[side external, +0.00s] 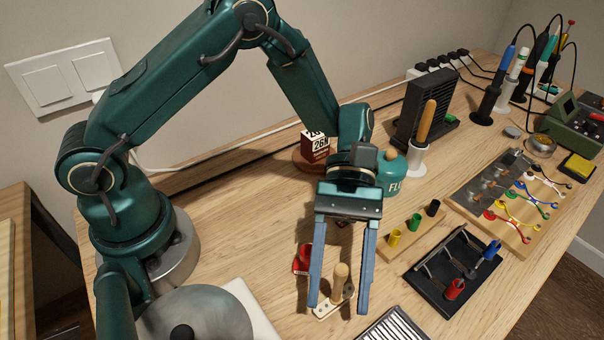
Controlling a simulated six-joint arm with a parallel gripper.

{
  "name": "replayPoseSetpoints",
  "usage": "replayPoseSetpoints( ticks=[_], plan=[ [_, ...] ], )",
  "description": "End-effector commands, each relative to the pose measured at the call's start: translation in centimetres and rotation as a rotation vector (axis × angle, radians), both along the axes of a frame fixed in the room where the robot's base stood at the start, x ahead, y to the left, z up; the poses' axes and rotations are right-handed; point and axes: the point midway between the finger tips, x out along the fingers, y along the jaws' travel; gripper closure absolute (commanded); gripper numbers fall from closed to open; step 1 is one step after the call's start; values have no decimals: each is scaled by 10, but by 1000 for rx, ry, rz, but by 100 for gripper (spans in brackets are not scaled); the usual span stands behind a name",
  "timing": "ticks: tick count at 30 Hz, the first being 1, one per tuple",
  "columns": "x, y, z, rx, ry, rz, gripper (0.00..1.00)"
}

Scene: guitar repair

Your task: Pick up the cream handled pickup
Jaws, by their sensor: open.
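The cream handled pickup (340,284) stands on the wooden bench near the front middle. It has an upright, peg-like cream handle on a flat, pale base with dark spots. My gripper (338,306) is open and points down. Its two blue fingers appear on either side of the pickup in this view, one left and one right of the handle. I see no contact between the fingers and the handle. How far the fingertips are above the bench is hard to tell. Nothing is held.
A red piece (302,261) lies just left of the left finger. A wooden strip with coloured pegs (414,223) and a black rack (434,289) stand to the right. A striped metal piece (393,327) is at the front edge. A green flux container (391,177) stands behind.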

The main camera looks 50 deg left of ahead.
Motion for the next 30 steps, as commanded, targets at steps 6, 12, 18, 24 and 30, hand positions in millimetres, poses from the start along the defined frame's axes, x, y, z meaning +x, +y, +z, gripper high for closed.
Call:
replayPoseSetpoints(
  ticks=[6,12,18,24,30],
  plan=[
    [-11,-11,-8,0,0,1,43],
    [-11,-11,-8,-1,-2,1,47],
    [-11,-11,-8,-1,-2,1,100],
    [-11,-11,-8,-1,-1,1,100],
    [-11,-11,-8,-1,-1,1,100]
  ],
)
